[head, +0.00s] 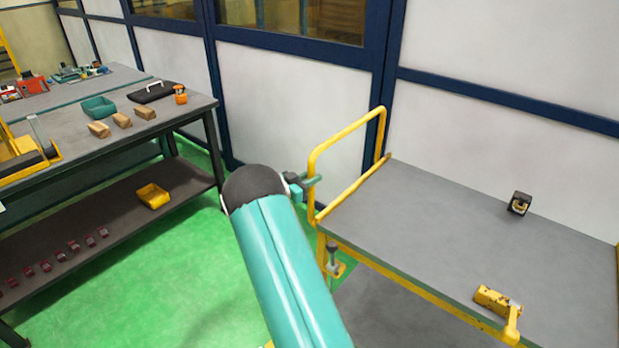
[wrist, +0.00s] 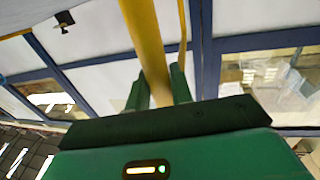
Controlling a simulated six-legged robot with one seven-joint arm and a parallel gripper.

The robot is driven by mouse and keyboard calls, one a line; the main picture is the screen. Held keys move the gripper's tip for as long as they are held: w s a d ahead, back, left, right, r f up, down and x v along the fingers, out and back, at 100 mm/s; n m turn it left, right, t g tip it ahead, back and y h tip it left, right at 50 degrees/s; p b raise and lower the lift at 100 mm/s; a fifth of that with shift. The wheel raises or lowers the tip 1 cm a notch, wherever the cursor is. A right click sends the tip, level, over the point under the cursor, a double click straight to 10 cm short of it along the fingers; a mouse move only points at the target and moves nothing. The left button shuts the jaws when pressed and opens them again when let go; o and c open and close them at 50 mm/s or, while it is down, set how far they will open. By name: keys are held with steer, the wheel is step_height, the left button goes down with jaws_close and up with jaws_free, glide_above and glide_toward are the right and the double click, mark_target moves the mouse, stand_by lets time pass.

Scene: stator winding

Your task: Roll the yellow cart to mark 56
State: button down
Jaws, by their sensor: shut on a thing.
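The yellow cart (head: 430,225) stands on the right in the head view, with a grey top and a yellow tube handle (head: 347,130) rising at its left end. My gripper (head: 313,181) is at the near upright of this handle. In the wrist view my gripper (wrist: 158,88) has its two green fingers on either side of the yellow tube (wrist: 146,45), shut on it. My teal arm hides part of the floor and the near left side of the cart. No mark number is readable in either view.
A small black device (head: 519,203) and a yellow block-shaped tool (head: 497,301) lie on the cart top. A workbench (head: 70,120) with wooden blocks and a green bin stands at left. Green floor (head: 185,255) is open between them. A blue-framed wall (head: 300,90) runs behind.

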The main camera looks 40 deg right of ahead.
steer(key=shift+r, duration=0.1)
steer(key=c, duration=1.3)
jaws_free()
steer(key=shift+a, duration=0.1)
steer(key=a, duration=1.3)
steer(key=shift+w+a, duration=0.3)
